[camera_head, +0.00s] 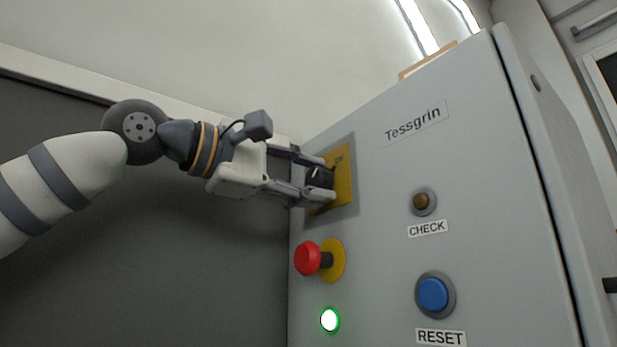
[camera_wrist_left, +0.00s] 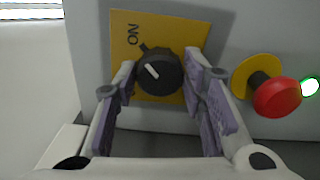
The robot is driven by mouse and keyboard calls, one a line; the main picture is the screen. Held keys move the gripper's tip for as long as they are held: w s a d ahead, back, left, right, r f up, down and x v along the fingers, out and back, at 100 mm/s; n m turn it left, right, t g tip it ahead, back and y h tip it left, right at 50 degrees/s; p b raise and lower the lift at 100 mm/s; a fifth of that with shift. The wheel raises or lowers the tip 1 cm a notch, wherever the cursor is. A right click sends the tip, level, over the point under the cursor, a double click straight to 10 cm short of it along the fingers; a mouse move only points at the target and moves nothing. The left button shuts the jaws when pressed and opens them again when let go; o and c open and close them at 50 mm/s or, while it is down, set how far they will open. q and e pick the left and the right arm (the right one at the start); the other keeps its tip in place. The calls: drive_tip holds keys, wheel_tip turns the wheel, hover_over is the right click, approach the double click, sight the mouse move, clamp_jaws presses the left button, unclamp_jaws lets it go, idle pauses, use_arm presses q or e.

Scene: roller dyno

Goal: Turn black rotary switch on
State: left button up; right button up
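The black rotary switch (camera_wrist_left: 160,74) sits on a yellow plate (camera_wrist_left: 195,34) with an "ON" label at the upper left of the plate in the left wrist view. The white mark on its knob points up and left in that view. In the head view the switch (camera_head: 319,178) is partly hidden by my left gripper (camera_head: 322,184). The left gripper's fingers are spread on either side of the knob, very close to it; firm contact cannot be made out. It also shows in the left wrist view (camera_wrist_left: 162,80). My right gripper is not in view.
The switch is on a grey cabinet (camera_head: 385,180) labelled "Tessgrin". A red mushroom button (camera_head: 307,258) is below the switch, with a lit green lamp (camera_head: 329,320) under it. A brown CHECK button (camera_head: 422,201) and a blue RESET button (camera_head: 433,294) are to the right.

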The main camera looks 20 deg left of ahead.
use_arm(q)
drive_tip(key=shift+o, duration=0.8)
drive_tip(key=v, duration=1.2)
